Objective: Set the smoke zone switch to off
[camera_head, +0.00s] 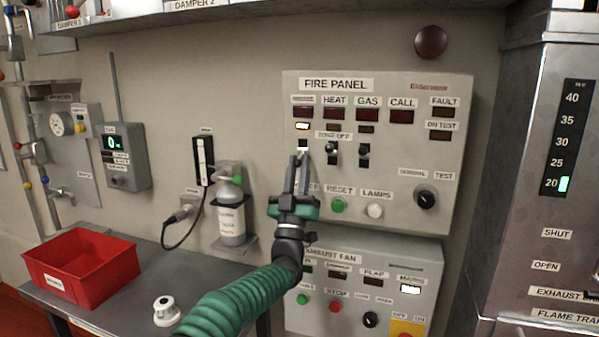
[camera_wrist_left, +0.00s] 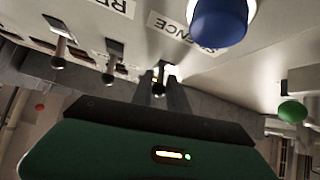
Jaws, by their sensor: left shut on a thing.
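The grey fire panel (camera_head: 385,205) is on the wall. Its zone-off row has three small toggle switches. The leftmost, the smoke zone switch (camera_head: 303,144), sits in the column under a small, hard-to-read label, with a lit amber lamp (camera_head: 302,127) above it. My left gripper (camera_head: 301,158) reaches up to this switch, its narrow fingers closed on the lever. In the left wrist view the fingertips (camera_wrist_left: 160,80) meet at the small lever and mostly hide it, so its position is unclear. The heat switch (camera_head: 332,152) and gas switch (camera_head: 363,153) stand free to the right.
Below the switches are a green reset button (camera_head: 338,205), a pale lamps button (camera_head: 374,210) and a black knob (camera_head: 425,197). A blue button (camera_wrist_left: 220,20) is close to the fingers in the wrist view. A red bin (camera_head: 85,268) stands on the bench.

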